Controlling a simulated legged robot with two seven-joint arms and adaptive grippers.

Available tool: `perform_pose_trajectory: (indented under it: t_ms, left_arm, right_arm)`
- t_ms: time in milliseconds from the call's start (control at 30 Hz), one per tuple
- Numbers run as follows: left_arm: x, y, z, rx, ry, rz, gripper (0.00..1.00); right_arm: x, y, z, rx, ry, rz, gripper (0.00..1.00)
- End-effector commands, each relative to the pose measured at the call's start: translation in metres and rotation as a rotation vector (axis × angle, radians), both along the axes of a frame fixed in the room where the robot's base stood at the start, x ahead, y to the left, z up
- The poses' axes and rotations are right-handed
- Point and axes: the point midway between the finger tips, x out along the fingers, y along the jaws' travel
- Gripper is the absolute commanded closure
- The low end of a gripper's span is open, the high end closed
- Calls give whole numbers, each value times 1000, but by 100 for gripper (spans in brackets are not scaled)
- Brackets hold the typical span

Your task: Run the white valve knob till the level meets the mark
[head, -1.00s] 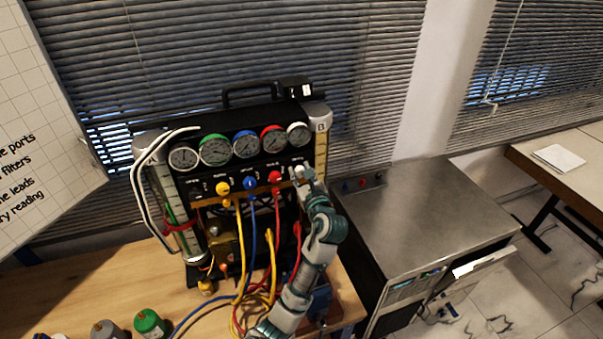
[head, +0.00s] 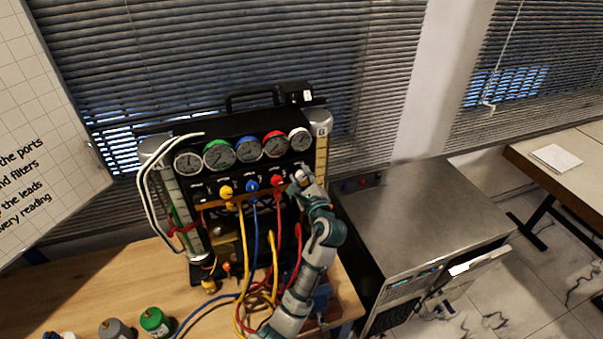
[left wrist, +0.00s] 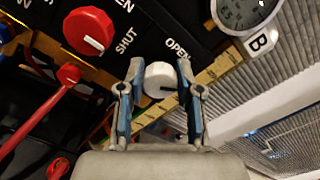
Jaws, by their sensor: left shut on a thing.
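The white valve knob (left wrist: 161,80) sits on the black panel below the word OPEN in the left wrist view. My left gripper (left wrist: 160,68) has a finger on each side of it and is shut on it. In the head view my left gripper (head: 303,180) is at the panel's right end and mostly covers the knob. The cylinder marked B (head: 321,150) stands at the rig's right side with a yellowish scale (left wrist: 216,68). I cannot make out its level or mark. My right gripper is out of view.
Red (head: 277,181), blue (head: 251,185) and yellow (head: 226,191) knobs line the panel left of my gripper, with hoses hanging below. Gauges sit above, the white-rimmed gauge (head: 299,139) closest. A metal cabinet (head: 420,215) stands at right.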

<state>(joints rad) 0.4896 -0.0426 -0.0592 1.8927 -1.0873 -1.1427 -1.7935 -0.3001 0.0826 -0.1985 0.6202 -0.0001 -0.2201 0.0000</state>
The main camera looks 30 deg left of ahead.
Motion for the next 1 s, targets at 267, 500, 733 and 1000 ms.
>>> perform_pose_trajectory:
  t_ms: [267,500,733,1000]
  left_arm:
    - [1,-1,-7,-179,-185,-1,100]
    - [1,-1,-8,-327,-360,0,100]
    - [1,-1,-10,-464,-520,1,100]
    - [1,-1,-10,-592,-670,0,100]
  right_arm:
    - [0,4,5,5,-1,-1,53]
    - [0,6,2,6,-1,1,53]
    - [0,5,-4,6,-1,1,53]
    - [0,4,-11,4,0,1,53]
